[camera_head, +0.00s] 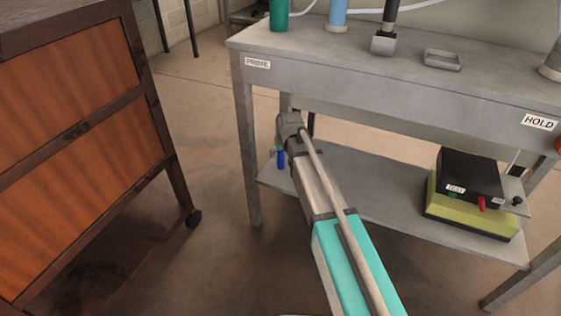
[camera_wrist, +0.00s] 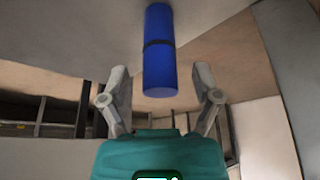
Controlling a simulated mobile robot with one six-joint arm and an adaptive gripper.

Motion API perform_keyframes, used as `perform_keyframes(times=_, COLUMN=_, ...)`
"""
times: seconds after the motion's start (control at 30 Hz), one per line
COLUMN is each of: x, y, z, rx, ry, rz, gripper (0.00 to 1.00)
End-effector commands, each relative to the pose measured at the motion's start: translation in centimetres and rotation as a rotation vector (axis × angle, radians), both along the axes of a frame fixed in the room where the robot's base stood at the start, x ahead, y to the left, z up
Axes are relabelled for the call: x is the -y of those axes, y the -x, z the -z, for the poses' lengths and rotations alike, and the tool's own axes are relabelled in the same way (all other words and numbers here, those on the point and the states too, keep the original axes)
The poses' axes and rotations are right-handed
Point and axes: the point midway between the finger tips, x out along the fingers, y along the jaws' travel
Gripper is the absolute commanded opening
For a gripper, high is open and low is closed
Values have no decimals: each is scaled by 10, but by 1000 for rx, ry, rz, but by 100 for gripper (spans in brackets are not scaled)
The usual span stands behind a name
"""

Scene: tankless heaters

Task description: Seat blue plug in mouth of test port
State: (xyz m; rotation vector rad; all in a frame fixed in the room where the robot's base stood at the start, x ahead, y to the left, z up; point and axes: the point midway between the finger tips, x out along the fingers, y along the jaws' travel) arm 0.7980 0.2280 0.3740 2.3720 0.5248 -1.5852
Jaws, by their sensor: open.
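The blue plug (camera_wrist: 160,62) is a blue cylinder with a dark band, seen in the wrist view between my gripper's (camera_wrist: 161,80) two spread fingers. Gaps show on both sides of it, so the fingers are open and not closed on it. In the head view a small blue piece of the plug (camera_head: 281,160) shows at the left end of the lower shelf, beside my arm. My fingers are mostly hidden there. A dark box labelled TEST (camera_head: 470,175) sits on the lower shelf at the right; I cannot make out a port mouth on it.
The lower shelf (camera_head: 370,185) is clear in the middle. A wooden cabinet (camera_head: 80,130) on wheels stands at the left.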

Motion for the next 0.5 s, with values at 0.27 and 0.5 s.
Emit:
perform_keyframes(times=0.27, x=0, y=0, z=0, rx=0, ry=0, rz=-1, gripper=81)
perform_keyframes(times=0.5, x=-2, y=1, z=0, rx=0, ry=0, rz=-2, gripper=79)
